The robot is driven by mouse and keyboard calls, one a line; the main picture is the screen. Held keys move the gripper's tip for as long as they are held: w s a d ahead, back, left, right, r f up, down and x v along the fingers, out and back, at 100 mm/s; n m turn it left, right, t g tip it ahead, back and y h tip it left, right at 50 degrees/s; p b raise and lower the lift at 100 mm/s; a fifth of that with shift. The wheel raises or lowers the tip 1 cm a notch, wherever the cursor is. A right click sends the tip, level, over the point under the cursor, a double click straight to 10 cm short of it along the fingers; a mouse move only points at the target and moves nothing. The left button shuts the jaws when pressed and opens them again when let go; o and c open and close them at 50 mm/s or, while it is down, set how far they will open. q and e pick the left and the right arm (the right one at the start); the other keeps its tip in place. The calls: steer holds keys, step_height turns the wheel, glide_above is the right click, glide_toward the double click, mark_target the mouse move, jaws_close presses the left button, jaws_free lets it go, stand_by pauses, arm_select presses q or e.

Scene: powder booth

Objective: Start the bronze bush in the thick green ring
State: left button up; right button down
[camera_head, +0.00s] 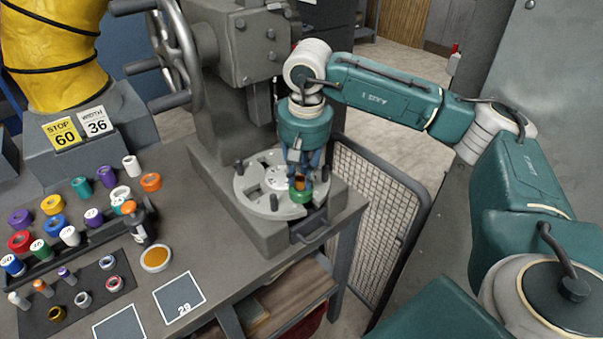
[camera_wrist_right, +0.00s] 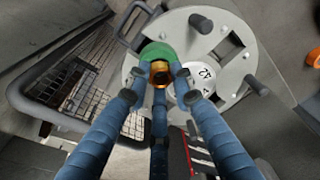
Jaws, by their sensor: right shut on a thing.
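The bronze bush (camera_head: 300,183) is held upright between the blue fingers of my right gripper (camera_head: 301,176), above the press table. The thick green ring (camera_head: 301,197) lies near the front edge of the round grey plate, right under the bush. In the right wrist view the three fingertips of my right gripper (camera_wrist_right: 160,76) close around the bush (camera_wrist_right: 160,68), which overlaps the near part of the green ring (camera_wrist_right: 157,51). I cannot tell whether the bush touches the ring or has entered its bore. My left gripper is not in view.
The round plate (camera_head: 250,190) carries several dark upright posts close to the fingers. The press column (camera_head: 235,120) stands behind. Many coloured rings and bushes lie on the bench at left, with an orange-filled dish (camera_head: 156,258). A mesh guard (camera_head: 375,205) stands at right.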

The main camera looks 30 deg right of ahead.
steer(key=shift+f+b, duration=0.3)
steer(key=shift+f, duration=0.1)
steer(key=c, duration=1.4)
jaws_free()
steer(key=shift+r, duration=0.15)
step_height(320, 180, up, 12)
steer(key=s, duration=0.1)
steer(key=shift+s+a, duration=0.15)
steer(key=shift+s, duration=0.1)
steer(key=shift+f, duration=0.25)
